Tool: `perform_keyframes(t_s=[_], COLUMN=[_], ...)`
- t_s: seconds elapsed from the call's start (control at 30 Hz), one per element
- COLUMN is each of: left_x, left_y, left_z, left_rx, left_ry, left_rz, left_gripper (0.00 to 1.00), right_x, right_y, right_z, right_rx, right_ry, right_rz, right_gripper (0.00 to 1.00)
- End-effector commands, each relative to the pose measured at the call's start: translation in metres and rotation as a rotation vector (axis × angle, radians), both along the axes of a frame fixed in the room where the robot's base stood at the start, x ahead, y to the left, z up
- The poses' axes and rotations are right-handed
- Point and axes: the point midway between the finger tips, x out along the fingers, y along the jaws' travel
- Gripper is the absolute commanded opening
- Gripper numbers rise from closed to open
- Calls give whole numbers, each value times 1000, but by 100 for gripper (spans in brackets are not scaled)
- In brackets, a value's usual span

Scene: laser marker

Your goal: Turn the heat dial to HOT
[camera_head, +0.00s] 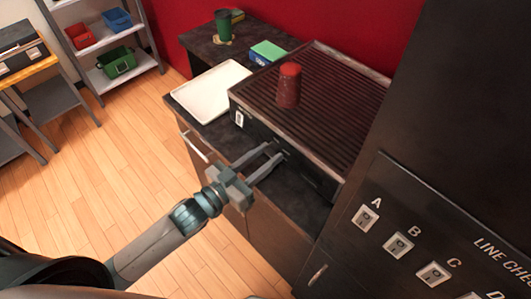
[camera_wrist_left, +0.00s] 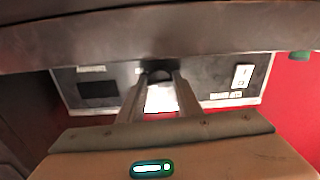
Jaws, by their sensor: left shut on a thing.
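The heat dial (camera_wrist_left: 160,74) is a small dark round knob on the front panel of the ribbed grill (camera_head: 345,105). In the left wrist view it sits between the fingertips of my left gripper (camera_wrist_left: 160,82), which is shut on it. A bright white patch shows between the fingers. In the head view my left gripper (camera_head: 275,151) reaches the grill's front face, and its fingers hide the dial. The dial's marks and setting cannot be read. My right gripper is not in view.
A red cup-like object (camera_head: 289,85) stands on the grill. A white tray (camera_head: 209,92), a blue-green box (camera_head: 267,52) and a green cup (camera_head: 223,25) are on the dark counter. A white switch (camera_head: 239,118) is on the grill front. A dark switch panel (camera_head: 440,240) stands at right.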

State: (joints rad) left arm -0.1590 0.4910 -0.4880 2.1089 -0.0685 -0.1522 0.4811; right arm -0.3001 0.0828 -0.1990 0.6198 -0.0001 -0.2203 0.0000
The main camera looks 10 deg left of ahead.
Motion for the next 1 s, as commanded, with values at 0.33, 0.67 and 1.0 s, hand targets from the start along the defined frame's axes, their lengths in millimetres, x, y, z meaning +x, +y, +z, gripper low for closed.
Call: perform_keyframes(t_s=[0.33,0.67,1.0], left_x=[0,1,1], left_y=[1,1,1], left_z=[1,1,0], left_rx=[270,452,508], left_ry=[-179,-300,-337], left_rz=[0,0,0], left_gripper=[9,9,9], right_x=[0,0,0], right_y=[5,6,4], right_z=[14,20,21], right_rx=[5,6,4], right_ry=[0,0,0], right_rz=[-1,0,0], right_gripper=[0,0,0])
